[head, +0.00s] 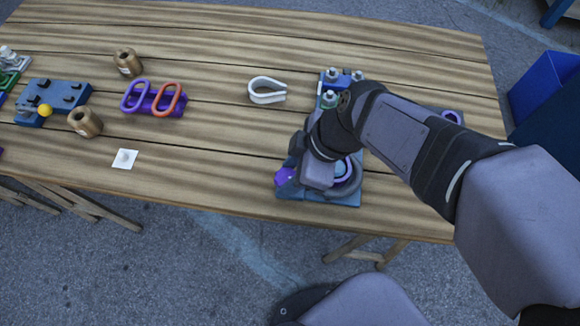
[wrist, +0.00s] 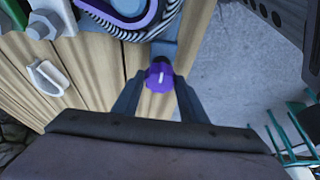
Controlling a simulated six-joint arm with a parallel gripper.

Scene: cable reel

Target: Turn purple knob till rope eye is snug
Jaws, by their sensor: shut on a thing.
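The purple knob (wrist: 160,77) sits between my gripper's fingertips (wrist: 158,82) in the wrist view, with a pale mark on its face. My gripper is shut on it. In the head view the purple knob (head: 285,175) shows at the left end of the blue reel base (head: 345,198), and my gripper (head: 300,170) is over it. The reel (head: 345,172), with a purple ring and dark rope, is partly hidden under my arm; part of it shows at the top of the wrist view (wrist: 130,8). I cannot make out the rope eye.
A white hook (head: 268,97) lies behind the reel. The table's front edge is close.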

